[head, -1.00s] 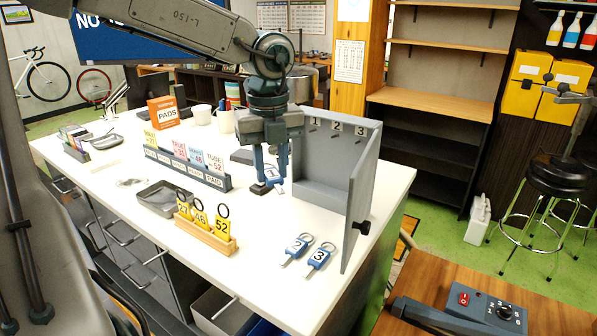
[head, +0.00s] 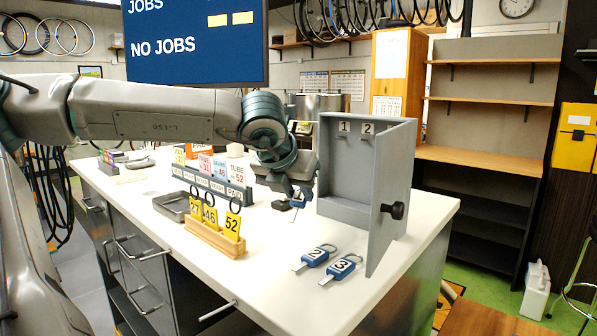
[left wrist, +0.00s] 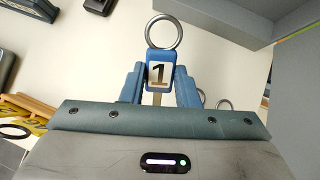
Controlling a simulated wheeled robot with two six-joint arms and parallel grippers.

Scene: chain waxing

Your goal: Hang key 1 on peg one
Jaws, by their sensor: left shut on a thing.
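My left gripper (head: 296,200) is shut on key 1 above the white counter, left of the grey key cabinet (head: 352,214). In the left wrist view key 1 (left wrist: 159,72) has a blue tag numbered 1, held between the fingers (left wrist: 158,86), with its ring pointing up in the picture. In the head view the key is mostly hidden by the gripper. The cabinet stands open, with labels 1 (head: 344,127) and 2 (head: 367,128) on its back wall; the door hides the third label. The pegs are too small to make out. My right gripper is not in view.
Keys 2 (head: 315,256) and 3 (head: 340,267) lie on the counter (head: 270,290) before the cabinet. The open door (head: 392,200) with its dark knob juts forward on the right. A wooden holder (head: 215,238) with yellow tags stands left. The front middle counter is clear.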

